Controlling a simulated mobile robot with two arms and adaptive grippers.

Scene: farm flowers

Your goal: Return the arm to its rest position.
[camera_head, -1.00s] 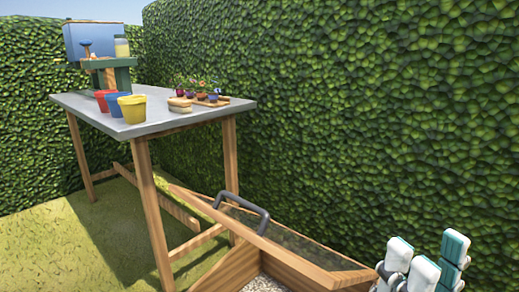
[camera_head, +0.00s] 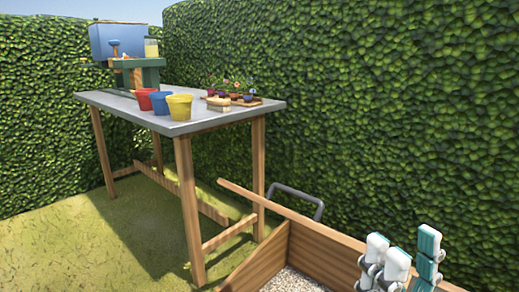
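My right gripper (camera_head: 402,260) shows at the lower right of the head view, with white and teal fingers pointing up. It is in front of the wooden box's right part and touches nothing that I can make out. Its fingers stand apart in places, but the angle does not show clearly whether it is open or shut. I see no object in it. My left arm and gripper are out of view.
A wooden box (camera_head: 262,262) with gravel (camera_head: 293,281) and a dark handle (camera_head: 296,200) stands at the bottom. Beyond it is a grey-topped table (camera_head: 150,118) with red (camera_head: 143,99), blue (camera_head: 159,103) and yellow pots (camera_head: 179,108). Hedges (camera_head: 370,110) close off the back; grass lies left.

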